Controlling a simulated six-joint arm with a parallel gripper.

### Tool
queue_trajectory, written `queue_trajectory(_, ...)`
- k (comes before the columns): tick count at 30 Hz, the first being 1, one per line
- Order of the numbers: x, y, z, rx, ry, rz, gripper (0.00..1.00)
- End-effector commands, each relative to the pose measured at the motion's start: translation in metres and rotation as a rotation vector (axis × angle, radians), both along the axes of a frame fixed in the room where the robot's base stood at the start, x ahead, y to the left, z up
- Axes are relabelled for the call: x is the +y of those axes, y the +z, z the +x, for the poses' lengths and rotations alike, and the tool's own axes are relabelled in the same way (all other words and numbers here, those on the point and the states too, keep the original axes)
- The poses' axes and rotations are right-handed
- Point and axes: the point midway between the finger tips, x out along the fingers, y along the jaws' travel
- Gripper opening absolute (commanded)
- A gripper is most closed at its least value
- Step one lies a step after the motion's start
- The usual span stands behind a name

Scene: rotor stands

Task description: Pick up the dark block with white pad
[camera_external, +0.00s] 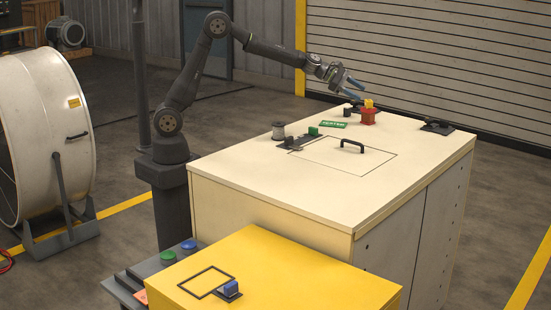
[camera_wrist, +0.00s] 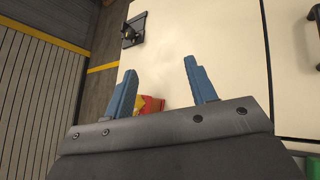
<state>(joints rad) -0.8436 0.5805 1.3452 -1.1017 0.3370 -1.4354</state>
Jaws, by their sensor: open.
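My gripper (camera_external: 357,89) is open and empty above the far part of the cream cabinet top, and its blue fingers show spread apart in the wrist view (camera_wrist: 160,68). I cannot clearly make out a dark block with a white pad in either view. A small dark piece (camera_external: 347,112) stands on the cabinet top below the gripper, left of a red and yellow object (camera_external: 368,117); no white pad is clear on it.
The cream cabinet top (camera_external: 235,172) carries a grey spool-like piece (camera_external: 278,130), a green label (camera_external: 333,125), a black handle (camera_external: 352,145) and a dark fixture (camera_external: 437,127). A yellow cabinet (camera_external: 300,275) in front carries a blue-topped dark piece (camera_external: 230,289).

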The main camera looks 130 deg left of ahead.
Motion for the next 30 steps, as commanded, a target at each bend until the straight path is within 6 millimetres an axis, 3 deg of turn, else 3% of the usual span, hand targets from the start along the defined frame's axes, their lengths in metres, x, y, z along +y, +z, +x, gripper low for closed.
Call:
queue_trajectory(11, 0.0, 0.001, 0.002, 0.022, -0.031, 0.024, 0.45)
queue_trajectory(19, 0.004, 0.001, 0.002, 0.354, -0.422, 0.327, 0.45)
queue_trajectory(23, 0.015, -0.004, -0.017, 0.602, -0.656, 0.485, 0.45)
queue_trajectory(30, 0.054, -0.001, -0.081, 1.088, -1.009, 0.643, 0.45)
